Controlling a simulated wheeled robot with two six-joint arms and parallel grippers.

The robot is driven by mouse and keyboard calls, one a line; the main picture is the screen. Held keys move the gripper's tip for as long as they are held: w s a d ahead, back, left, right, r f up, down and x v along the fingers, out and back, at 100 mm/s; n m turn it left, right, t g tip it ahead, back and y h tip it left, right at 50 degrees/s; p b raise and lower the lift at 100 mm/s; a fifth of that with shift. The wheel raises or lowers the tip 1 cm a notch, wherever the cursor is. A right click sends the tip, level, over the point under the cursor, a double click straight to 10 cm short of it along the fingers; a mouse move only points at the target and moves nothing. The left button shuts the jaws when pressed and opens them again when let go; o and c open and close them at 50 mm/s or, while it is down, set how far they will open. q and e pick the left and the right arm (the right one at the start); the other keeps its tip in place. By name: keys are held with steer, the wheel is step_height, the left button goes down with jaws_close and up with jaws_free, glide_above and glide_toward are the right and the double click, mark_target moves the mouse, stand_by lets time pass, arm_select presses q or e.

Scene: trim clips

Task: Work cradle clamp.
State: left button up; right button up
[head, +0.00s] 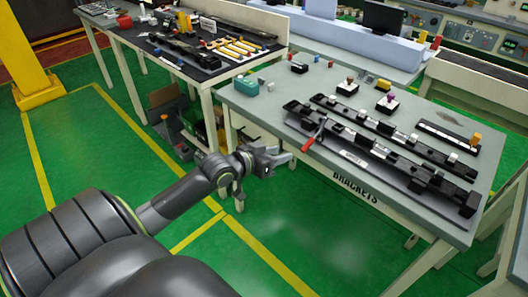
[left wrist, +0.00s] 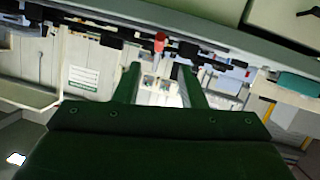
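The cradle (head: 375,160) is a long black fixture with a white label, lying along the front edge of the grey bench. A red clamp handle (head: 315,133) stands at its left end, tilted. The red handle also shows in the left wrist view (left wrist: 159,41), just beyond and between the fingertips. My left gripper (head: 283,157) is in front of the bench's left front edge, left of and nearer than the handle, not touching it. In the left wrist view its two fingers (left wrist: 160,72) are spread with nothing held between them. My right gripper is not in view.
Behind the cradle lies a second black rail (head: 365,122) with small parts. A dark-topped table (head: 190,45) with yellow strips stands to the left. Green floor in front is clear.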

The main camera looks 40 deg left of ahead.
arm_select(q)
steer(key=shift+v, duration=2.5)
